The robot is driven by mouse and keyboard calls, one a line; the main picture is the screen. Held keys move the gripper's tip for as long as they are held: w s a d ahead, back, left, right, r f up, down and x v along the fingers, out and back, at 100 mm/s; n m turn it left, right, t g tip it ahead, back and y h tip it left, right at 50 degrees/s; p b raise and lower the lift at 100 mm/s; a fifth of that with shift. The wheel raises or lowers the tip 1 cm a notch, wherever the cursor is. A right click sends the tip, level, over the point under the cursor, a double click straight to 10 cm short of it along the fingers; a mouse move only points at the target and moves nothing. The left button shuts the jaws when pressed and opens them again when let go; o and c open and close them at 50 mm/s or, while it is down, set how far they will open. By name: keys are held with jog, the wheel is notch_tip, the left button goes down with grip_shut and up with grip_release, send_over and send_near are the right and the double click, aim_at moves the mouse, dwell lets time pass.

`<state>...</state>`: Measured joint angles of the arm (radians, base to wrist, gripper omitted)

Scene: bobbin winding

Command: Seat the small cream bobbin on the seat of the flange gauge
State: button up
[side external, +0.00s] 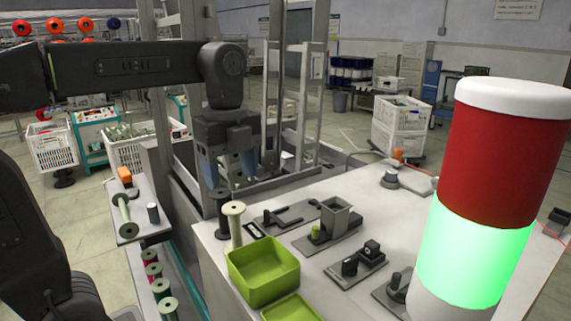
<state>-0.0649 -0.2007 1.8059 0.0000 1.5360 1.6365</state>
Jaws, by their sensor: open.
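A small cream bobbin (235,224) stands upright near the back-left edge of the work table, just behind the green bin. Several grey fixtures stand on the table, including one with an upright block (335,215) and a flat one with a dark lever (268,216). I cannot tell which is the flange gauge.
A green bin (263,268) and a green tray (293,309) sit at the table's front. A side shelf (149,222) holds a pale bobbin (125,214) lying over. More bobbins lie in a channel below. A red and green signal tower (495,180) blocks the right side.

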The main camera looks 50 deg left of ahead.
aim_at(234, 207)
jog(key=shift+f, duration=3.3)
jog(key=shift+r, duration=0.1)
jog(key=c, duration=0.6)
jog(key=shift+r, duration=2.55)
jog(key=shift+w, duration=0.15)
jog(key=w+a+r, duration=0.1)
jog(key=w+a, duration=0.1)
jog(key=w, duration=1.7)
jog(key=shift+s+f, duration=0.15)
jog(key=shift+f, duration=2.1)
